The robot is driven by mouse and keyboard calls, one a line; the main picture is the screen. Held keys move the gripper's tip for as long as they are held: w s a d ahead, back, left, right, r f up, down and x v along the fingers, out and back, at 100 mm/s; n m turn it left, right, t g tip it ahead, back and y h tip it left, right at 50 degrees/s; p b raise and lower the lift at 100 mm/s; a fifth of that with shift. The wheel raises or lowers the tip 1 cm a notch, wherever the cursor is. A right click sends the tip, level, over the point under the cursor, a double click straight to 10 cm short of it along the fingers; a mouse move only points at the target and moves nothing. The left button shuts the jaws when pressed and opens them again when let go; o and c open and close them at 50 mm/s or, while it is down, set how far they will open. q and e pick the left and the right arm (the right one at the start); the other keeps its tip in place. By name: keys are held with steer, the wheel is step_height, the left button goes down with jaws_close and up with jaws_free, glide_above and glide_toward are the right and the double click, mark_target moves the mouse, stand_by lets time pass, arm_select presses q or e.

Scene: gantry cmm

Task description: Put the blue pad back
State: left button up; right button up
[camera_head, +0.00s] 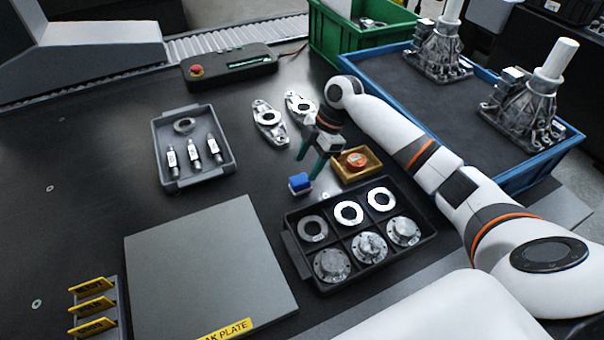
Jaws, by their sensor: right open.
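The blue pad (300,183) is a small blue block with a pale lower part. It sits on the dark table, left of a small yellow-brown tray (376,172) that holds a round orange-red piece (357,161). My right gripper (308,168) reaches in from the right, with its green fingers pointing down. The fingers are open and empty, just above and behind the pad. I cannot tell whether a fingertip touches it. My left gripper is out of view.
A black compartment tray (428,240) with rings and flanged parts stands just in front. Two metal castings (268,122) lie behind the gripper. A grey tray (170,184) with cylinders and a grey plate (205,265) are left. A blue-rimmed tray (395,97) stands behind my right arm.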

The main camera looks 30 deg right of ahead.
steer(key=v, duration=0.6)
stand_by(0.3)
